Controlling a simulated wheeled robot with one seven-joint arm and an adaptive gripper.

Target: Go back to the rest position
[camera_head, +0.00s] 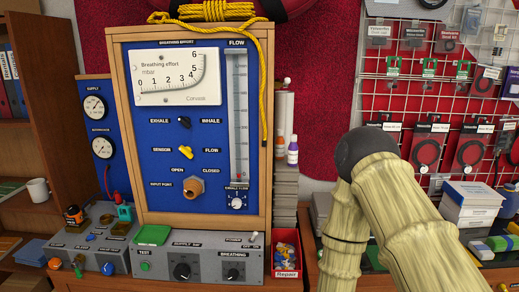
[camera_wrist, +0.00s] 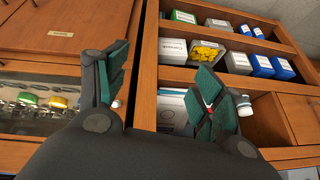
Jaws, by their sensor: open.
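My gripper (camera_wrist: 160,72) shows in the wrist view with its two green-padded fingers spread apart, and nothing is between them. It points toward wooden shelving (camera_wrist: 150,60). The gripper is outside the head view, where my arm rises at the right. The regulator testbench (camera_head: 265,120) stands upright at the left of the head view, with a blue panel, a breathing effort gauge (camera_head: 178,76) and a flow tube (camera_head: 238,115). My arm is to the right of the testbench in the picture.
In the wrist view, shelves hold several boxes (camera_wrist: 175,48) and a tray of yellow items (camera_wrist: 207,52). A glass-fronted case (camera_wrist: 50,95) is at left. In the head view, a grey control box (camera_head: 200,265) and a red parts bin (camera_head: 287,255) stand below the panel.

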